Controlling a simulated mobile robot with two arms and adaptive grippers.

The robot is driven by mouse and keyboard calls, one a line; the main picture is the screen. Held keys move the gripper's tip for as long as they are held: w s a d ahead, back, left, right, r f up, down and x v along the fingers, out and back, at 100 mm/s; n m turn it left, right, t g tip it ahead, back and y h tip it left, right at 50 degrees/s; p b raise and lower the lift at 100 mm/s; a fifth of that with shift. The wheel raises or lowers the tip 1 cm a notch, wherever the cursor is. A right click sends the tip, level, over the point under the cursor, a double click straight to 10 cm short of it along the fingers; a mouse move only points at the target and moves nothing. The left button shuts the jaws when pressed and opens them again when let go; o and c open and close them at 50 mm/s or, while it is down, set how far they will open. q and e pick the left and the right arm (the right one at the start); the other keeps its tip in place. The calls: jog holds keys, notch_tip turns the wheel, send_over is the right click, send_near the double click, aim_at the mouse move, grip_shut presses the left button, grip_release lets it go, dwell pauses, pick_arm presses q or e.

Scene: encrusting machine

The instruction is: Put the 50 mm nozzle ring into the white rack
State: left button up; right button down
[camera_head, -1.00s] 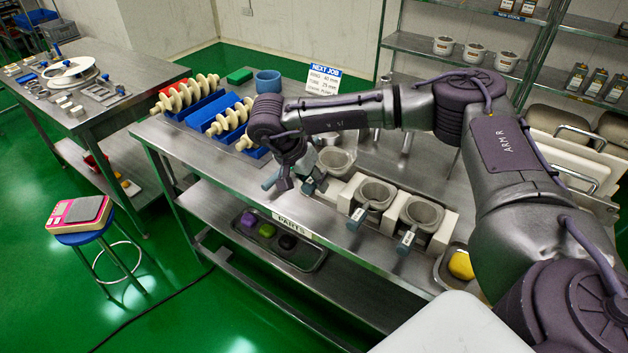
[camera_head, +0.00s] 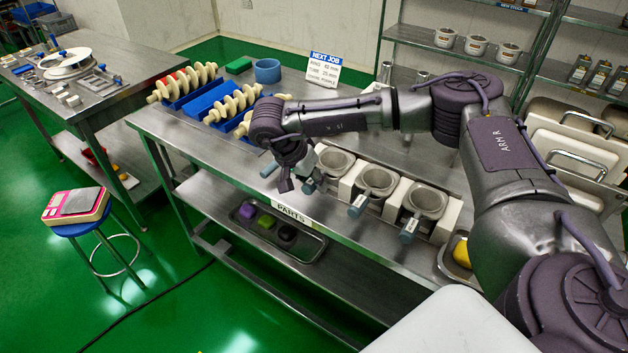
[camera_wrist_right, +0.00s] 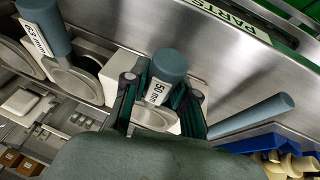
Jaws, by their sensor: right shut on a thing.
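The white rack (camera_head: 447,222) stands on the steel bench with grey metal rings along it. The 50 mm nozzle ring (camera_head: 336,160) is at the rack's left end, between white blocks; whether it rests fully on the rack I cannot tell. My right gripper (camera_head: 292,183) is at its blue-grey handle. In the right wrist view the fingers of my right gripper (camera_wrist_right: 160,92) stand on both sides of the handle marked 50 mm (camera_wrist_right: 168,68), shut on it. Two other rings (camera_head: 377,182) (camera_head: 425,199) sit to the right, handles pointing frontward. My left gripper is not in view.
A blue-grey cylinder (camera_wrist_right: 252,115) lies left of the rack in the head view. Blue holders with cream augers (camera_head: 190,80), a blue cup (camera_head: 267,71) and a job sign (camera_head: 323,69) stand farther back. A tray with a yellow item (camera_head: 462,253) is at the right.

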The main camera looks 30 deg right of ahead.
jog(key=c, duration=0.8)
grip_release()
jog(key=shift+c, duration=0.2)
jog(key=shift+o, duration=0.2)
jog(key=shift+o, duration=0.8)
jog(key=shift+p+v, duration=2.25)
jog(key=shift+v, duration=1.55)
